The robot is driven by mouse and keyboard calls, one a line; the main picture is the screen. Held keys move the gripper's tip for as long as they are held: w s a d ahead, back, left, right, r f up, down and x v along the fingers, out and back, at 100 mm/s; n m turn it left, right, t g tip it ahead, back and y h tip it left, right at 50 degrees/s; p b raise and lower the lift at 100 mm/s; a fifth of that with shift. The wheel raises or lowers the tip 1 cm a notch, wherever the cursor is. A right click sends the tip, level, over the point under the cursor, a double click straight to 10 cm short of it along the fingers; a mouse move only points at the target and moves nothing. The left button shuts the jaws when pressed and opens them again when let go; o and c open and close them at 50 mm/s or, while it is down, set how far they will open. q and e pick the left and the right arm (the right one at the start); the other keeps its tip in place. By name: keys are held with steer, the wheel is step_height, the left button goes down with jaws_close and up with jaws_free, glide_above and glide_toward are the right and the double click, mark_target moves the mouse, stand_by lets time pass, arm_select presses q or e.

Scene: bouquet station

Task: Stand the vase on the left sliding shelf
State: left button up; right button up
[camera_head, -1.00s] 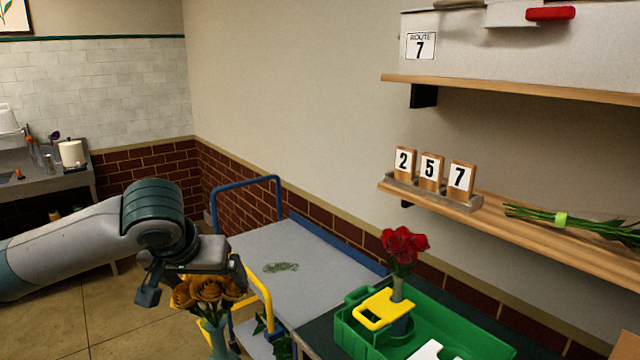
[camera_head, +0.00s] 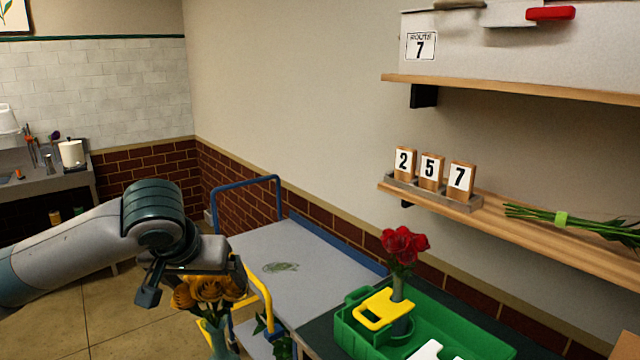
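A pale green vase (camera_head: 219,342) with yellow-orange roses (camera_head: 208,290) shows at the lower left, its base cut off by the frame. My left gripper (camera_head: 196,282) is right at the roses, above the vase's body. The flowers and the gripper's own body hide where its fingers meet, so I cannot tell whether it holds anything. Another slim vase (camera_head: 398,289) with red roses (camera_head: 404,245) stands in a green crate (camera_head: 455,322) beside a yellow holder (camera_head: 386,309). I cannot make out which surface is the left sliding shelf. My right gripper is out of view.
A wall shelf (camera_head: 520,230) holds number blocks (camera_head: 431,171) and green stems (camera_head: 565,219). Much of the cart top is clear.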

mark_target(217, 336)
arm_select(q)
steer(key=shift+s+f, duration=0.15)
steer(key=shift+f, duration=0.3)
steer(key=s+f, duration=0.6)
steer(key=f, duration=0.5)
steer(key=shift+s+f, duration=0.25)
